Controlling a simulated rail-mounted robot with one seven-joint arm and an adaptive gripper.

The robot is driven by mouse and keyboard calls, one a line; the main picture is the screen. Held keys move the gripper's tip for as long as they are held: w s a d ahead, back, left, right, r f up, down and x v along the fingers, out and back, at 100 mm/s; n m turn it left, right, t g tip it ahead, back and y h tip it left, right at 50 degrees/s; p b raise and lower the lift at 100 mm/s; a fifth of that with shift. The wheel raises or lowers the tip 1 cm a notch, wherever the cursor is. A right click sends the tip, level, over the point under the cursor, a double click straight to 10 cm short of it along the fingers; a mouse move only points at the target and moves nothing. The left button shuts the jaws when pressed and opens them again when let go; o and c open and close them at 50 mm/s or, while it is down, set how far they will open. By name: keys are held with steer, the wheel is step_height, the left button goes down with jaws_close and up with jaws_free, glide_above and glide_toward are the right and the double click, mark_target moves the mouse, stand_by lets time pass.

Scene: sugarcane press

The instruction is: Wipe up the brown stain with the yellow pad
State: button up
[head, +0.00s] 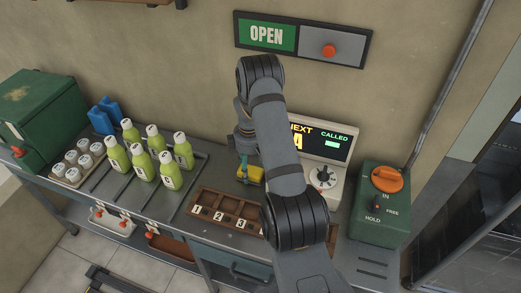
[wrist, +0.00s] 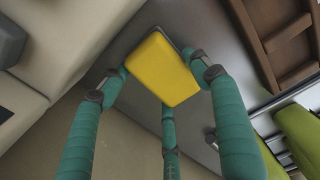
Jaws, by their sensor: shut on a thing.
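The yellow pad (head: 252,174) is at the back of the metal counter, left of the display unit and behind the wooden tray. It also shows in the wrist view (wrist: 162,68), with its face toward the camera. My gripper (head: 243,164) has teal fingers, which close around the pad's edges in the wrist view (wrist: 165,85). I cannot tell whether the pad touches the counter or hangs just above it. I cannot make out a brown stain clearly in either view; my arm and the pad cover part of the counter there.
A wooden compartment tray (head: 226,208) with numbered slots sits just in front. Several green bottles (head: 143,163) stand in a rack to the left. The display unit (head: 318,150) with a knob and a green box (head: 380,207) with an orange handle stand to the right. The wall is close behind.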

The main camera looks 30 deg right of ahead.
steer(key=shift+s+d+r, duration=0.2)
steer(key=shift+s, duration=0.05)
steer(key=shift+d+r+p, duration=0.1)
steer(key=shift+r+p, duration=0.45)
steer(key=shift+r, duration=0.3)
steer(key=shift+w+a+r+p, duration=0.1)
steer(key=shift+a+r+p, duration=0.1)
steer(key=shift+r+p, duration=1.85)
steer(key=shift+r, duration=0.95)
